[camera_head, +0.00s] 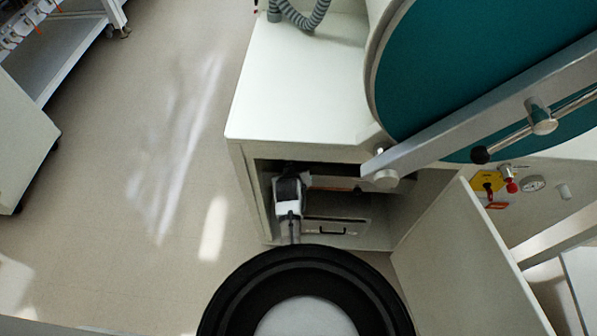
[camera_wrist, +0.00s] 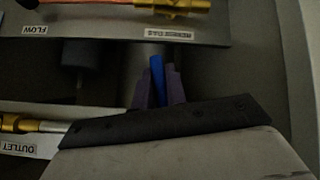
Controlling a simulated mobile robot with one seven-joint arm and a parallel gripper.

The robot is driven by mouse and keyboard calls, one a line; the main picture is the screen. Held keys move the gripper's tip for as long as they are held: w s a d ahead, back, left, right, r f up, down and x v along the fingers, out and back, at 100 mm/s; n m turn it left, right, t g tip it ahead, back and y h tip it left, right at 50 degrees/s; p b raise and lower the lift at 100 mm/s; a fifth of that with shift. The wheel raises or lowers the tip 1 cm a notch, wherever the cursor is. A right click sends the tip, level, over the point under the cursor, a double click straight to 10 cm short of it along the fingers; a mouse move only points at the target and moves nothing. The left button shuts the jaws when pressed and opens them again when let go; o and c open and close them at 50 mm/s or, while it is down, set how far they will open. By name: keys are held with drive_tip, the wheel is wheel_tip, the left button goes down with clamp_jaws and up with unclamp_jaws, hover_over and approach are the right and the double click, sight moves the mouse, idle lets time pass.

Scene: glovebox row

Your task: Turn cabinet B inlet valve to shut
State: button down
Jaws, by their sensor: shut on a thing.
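In the wrist view my gripper (camera_wrist: 156,82) has its two dark purple fingers closed around a narrow blue handle (camera_wrist: 157,68). The handle stands between the fingers, and I take it to be the valve lever; its valve body is hidden or too dark to make out. No label on the handle is readable, so I cannot tell inlet or its set position. In the head view my black-and-white wrist reaches into the open lower compartment (camera_head: 250,190) of the white cabinet. The fingers and the handle are hidden there.
A brass fitting (camera_wrist: 40,125) beside an OUTLET label (camera_wrist: 18,148) is at the left. A grey panel (camera_wrist: 110,30) with a FLOW label and brass parts is close above. The open cabinet door (camera_head: 460,265) stands at right. Floor (camera_head: 120,130) at left is clear.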

drive_tip(key=shift+a+m+y, duration=0.5)
drive_tip(key=shift+a+y, duration=0.1)
drive_tip(key=shift+y, duration=0.4)
drive_tip(key=shift+a, duration=0.1)
drive_tip(key=c, duration=1.4)
unclamp_jaws()
drive_tip(key=shift+w+f, duration=0.1)
drive_tip(key=shift+f, duration=0.05)
drive_tip(key=shift+c, duration=0.2)
drive_tip(key=shift+p, duration=0.35)
